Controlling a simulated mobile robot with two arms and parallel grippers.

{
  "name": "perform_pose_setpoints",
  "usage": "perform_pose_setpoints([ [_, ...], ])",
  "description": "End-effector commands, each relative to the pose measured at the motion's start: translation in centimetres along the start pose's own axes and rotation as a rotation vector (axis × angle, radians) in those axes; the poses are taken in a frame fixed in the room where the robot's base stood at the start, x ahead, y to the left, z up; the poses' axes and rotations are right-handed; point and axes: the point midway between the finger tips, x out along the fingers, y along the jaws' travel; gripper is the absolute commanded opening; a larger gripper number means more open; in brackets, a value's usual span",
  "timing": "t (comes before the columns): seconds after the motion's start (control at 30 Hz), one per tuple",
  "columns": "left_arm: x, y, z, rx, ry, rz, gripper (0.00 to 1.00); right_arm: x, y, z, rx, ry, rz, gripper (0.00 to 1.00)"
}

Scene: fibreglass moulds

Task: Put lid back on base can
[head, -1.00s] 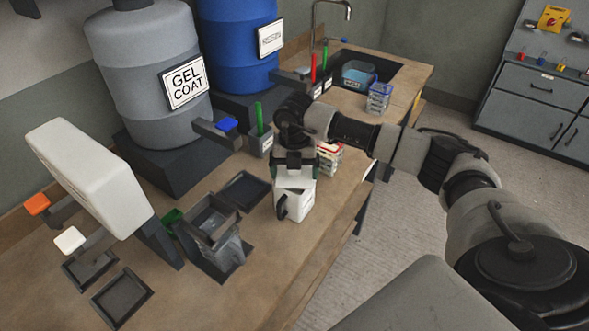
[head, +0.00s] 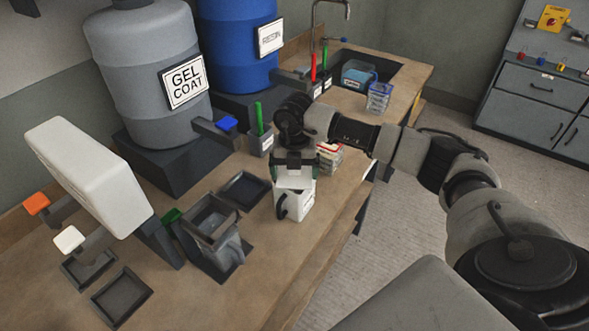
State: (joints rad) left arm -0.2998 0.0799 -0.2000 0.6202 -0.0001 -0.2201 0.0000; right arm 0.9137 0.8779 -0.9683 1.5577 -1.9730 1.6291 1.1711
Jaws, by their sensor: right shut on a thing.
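The base can (head: 295,207) is a small white can with a dark handle on its left side and print on its front. It stands upright on the wooden bench. My right gripper (head: 294,172) points down over its top and is shut on a pale, flat piece that looks like the lid (head: 294,182). The lid is at the can's top; I cannot tell whether it is seated or slightly above. The gripper hides part of the lid. My left gripper is not in view.
A grey gel coat drum (head: 150,70) and a blue drum (head: 237,45) stand behind. A dark grey container (head: 212,235), empty trays (head: 122,297) and a tilted white container (head: 88,175) are to the left. A red-and-white box (head: 330,157) stands close behind the can.

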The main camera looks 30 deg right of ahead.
Motion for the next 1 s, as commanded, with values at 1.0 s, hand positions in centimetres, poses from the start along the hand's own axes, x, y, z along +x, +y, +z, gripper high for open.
perform_pose_setpoints([
  [1.0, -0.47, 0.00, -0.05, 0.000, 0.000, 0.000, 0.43, -0.77, 0.01, 0.02, 0.000, 0.000, 0.000, 1.00],
])
